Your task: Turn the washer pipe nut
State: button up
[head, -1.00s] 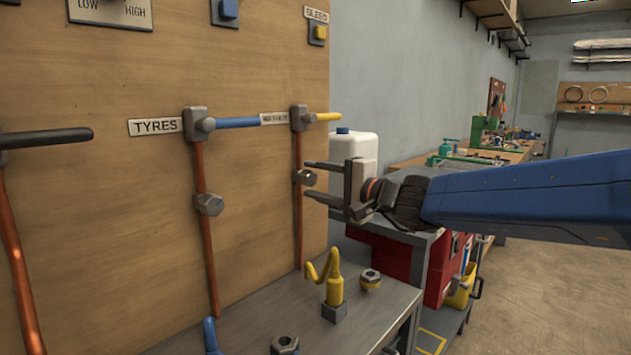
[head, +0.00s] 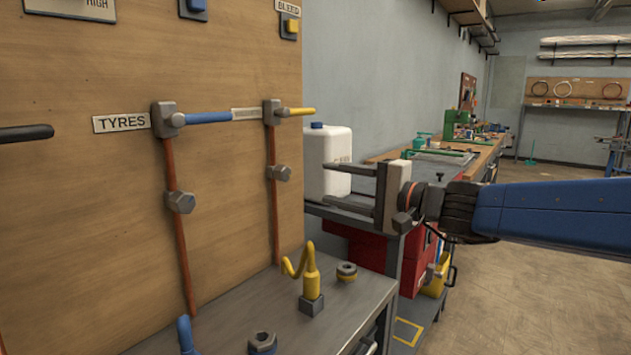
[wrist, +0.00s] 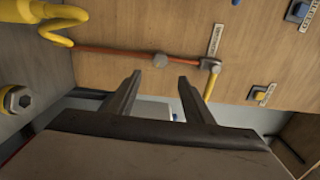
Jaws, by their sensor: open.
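A grey hex nut (head: 279,173) sits on the right-hand copper pipe (head: 274,220) on the wooden board, below a valve with a yellow lever (head: 297,112). The label beside that valve is too blurred to read. My gripper (head: 324,184) is open and empty, to the right of the nut and apart from it, with its fingers pointing left. In the wrist view the nut (wrist: 160,60) shows just beyond the two fingertips (wrist: 160,78), in line with the gap between them. Nothing hides the nut in either view.
A second nut (head: 180,202) sits on the pipe by the TYRES label (head: 121,123). A yellow coiled hose piece (head: 311,277) and loose nuts (head: 347,271) stand on the metal bench (head: 230,315) below. A white jug (head: 329,160) stands behind my gripper.

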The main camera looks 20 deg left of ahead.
jog(key=shift+v, duration=2.2)
jog(key=s+d+f+n+h, duration=0.1)
jog(key=s+d+f+h, duration=0.4)
jog(key=d+f, duration=0.5)
jog(key=s+d+f+n+g+h, duration=0.1)
jog(key=s+d+f+n+h, duration=0.1)
jog(key=s+d+f+h, duration=0.4)
jog(key=s+d+f+n+g+h, duration=0.1)
jog(key=s+d+f+h, duration=0.4)
jog(key=s+d+f, duration=0.6)
jog(key=d+f, duration=0.2)
jog(key=d, duration=0.8)
jog(key=shift+s+d+f+n+h, duration=0.2)
jog(key=shift+f+n+h, duration=0.1)
jog(key=shift+f, duration=0.1)
